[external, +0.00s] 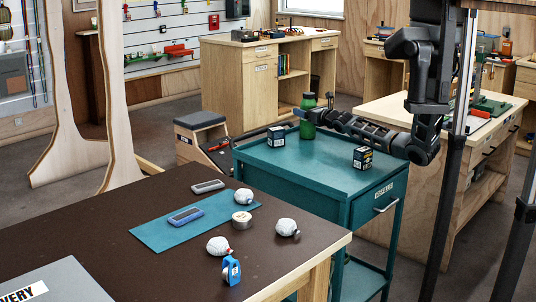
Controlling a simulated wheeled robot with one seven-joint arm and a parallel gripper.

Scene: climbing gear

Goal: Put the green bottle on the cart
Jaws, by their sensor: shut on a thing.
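The green bottle (308,127) is upright at the far side of the teal cart (283,172). My gripper (317,117) reaches in from the right and is shut on the bottle. The bottle's base appears at or just above the cart top; I cannot tell whether it touches. The gripper's fingers are small and partly hidden against the bottle.
On the cart, a dark box (276,136) stands left of the bottle and another dark box (363,158) stands to the right. The cart top's front middle is clear. A brown table (120,215) with several small items is at the front left.

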